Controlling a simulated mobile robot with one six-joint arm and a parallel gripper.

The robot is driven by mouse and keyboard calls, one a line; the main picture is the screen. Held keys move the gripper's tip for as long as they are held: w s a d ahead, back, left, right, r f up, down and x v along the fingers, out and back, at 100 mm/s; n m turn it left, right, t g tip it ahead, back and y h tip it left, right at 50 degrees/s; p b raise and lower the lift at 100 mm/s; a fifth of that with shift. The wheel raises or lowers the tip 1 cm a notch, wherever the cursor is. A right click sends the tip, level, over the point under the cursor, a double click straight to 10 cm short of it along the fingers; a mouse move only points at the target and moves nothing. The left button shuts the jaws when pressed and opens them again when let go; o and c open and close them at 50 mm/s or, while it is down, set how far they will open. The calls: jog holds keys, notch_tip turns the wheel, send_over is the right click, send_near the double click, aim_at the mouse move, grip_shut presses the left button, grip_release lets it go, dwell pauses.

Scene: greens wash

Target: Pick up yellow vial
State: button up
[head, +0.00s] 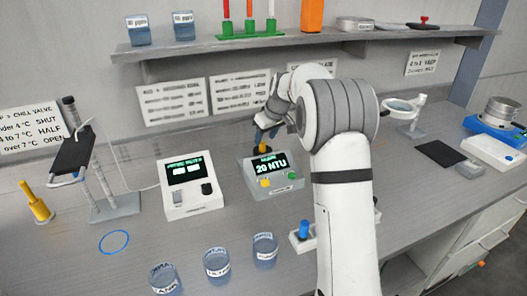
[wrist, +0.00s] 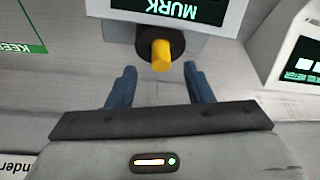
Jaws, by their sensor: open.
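The yellow vial (wrist: 161,55) stands in a black round socket on the meter in the wrist view. In the head view, a small bit of it (head: 263,149) shows behind the meter's screen, partly hidden by my gripper. My gripper (wrist: 160,72) is open, with one blue finger to each side of the vial's line. The vial's end lies about at the fingertips, roughly centred, with gaps on both sides; I cannot tell how deep it is between them. In the head view my gripper (head: 266,134) is just above the back of the meter (head: 276,186), which reads 20 NTU.
A second meter (head: 190,190) stands to the left. Several labelled beakers (head: 217,264) stand at the front. A yellow post (head: 36,203) and a stand (head: 112,207) are at far left. A shelf (head: 290,42) runs above. A blue-topped item (head: 304,232) is near my arm.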

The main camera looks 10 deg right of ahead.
aim_at(263, 143)
jog(key=x, duration=0.3)
jog(key=shift+w+a+f, duration=0.1)
jog(key=shift+f, duration=0.25)
grip_shut()
